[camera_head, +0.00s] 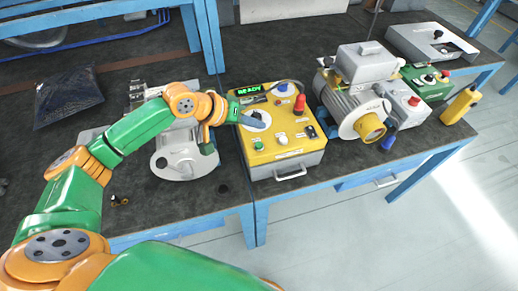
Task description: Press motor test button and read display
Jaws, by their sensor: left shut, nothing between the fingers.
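A yellow test box (285,155) with a handle on its front sits at the front edge of the bench. Its small display (248,89) is lit and reads READY in green. On its top are a green button (258,145), a white button (283,139), a dark switch (310,131) and a red knob (300,104). My left gripper (257,121) is shut and empty, over the white dial (262,115) at the box's left side, and partly covers it. I cannot tell whether it touches the box. My right gripper is out of view.
A silver motor blower (352,105) with a yellow-ringed outlet stands right of the box. A grey metal housing (184,160) stands left of it, under my arm. A dark bag (68,99) lies back left. A yellow pendant (459,105) lies far right.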

